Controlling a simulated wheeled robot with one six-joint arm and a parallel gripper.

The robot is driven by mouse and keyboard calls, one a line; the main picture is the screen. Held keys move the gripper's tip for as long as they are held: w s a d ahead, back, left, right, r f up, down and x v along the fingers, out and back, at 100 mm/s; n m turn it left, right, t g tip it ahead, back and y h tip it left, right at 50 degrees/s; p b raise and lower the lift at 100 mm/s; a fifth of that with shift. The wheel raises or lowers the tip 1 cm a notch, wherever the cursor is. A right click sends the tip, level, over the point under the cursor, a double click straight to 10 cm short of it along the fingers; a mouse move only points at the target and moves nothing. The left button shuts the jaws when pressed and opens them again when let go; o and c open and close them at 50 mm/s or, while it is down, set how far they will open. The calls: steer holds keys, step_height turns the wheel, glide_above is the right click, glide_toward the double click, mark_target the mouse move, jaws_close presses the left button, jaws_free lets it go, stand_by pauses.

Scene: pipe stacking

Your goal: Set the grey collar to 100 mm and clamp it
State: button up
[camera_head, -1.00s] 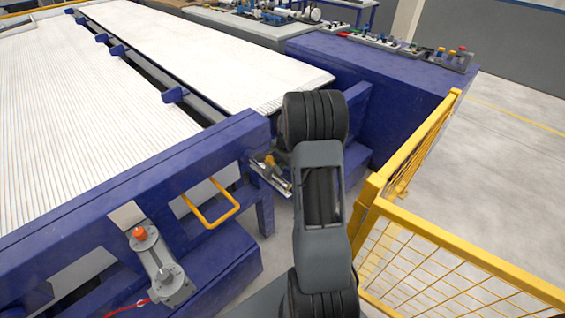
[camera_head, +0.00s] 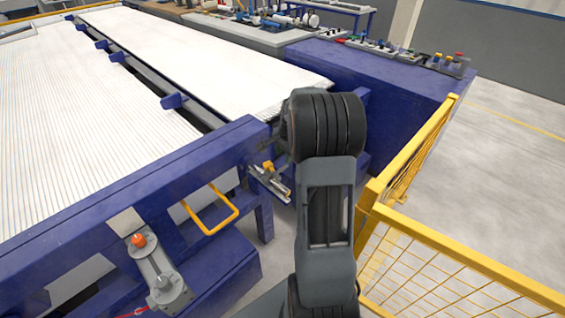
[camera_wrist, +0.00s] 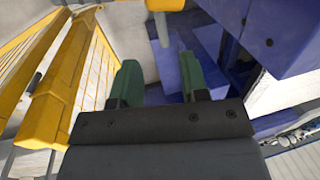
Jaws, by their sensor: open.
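A small metal fitting with a yellow knob (camera_head: 268,166) and a grey rod-like body (camera_head: 272,183) is mounted at the near end of the blue frame, just left of my arm. It may carry the grey collar, but the collar and any scale are too small to make out. My gripper (camera_wrist: 158,82) shows in the wrist view with its two green fingers apart and nothing between them. In the head view my gripper is hidden behind my arm. A yellow part with a grey tip (camera_wrist: 163,30) shows at the top of the wrist view, beyond the fingers.
A yellow mesh fence (camera_head: 440,250) stands close on the right of my arm. The blue frame (camera_head: 130,185) bears white pipes (camera_head: 90,110) on the left. A grey lever device with an orange knob (camera_head: 138,240) and a yellow handle (camera_head: 212,215) are on its near side.

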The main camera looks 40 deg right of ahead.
steer(key=shift+s+d+r, duration=0.1)
steer(key=shift+s+r, duration=0.1)
steer(key=shift+r, duration=0.7)
steer(key=shift+s+a+r, duration=0.1)
steer(key=shift+s+r, duration=0.05)
steer(key=shift+r, duration=0.75)
steer(key=shift+s+d+r, duration=0.1)
steer(key=shift+s+r, duration=0.1)
steer(key=shift+r, duration=0.7)
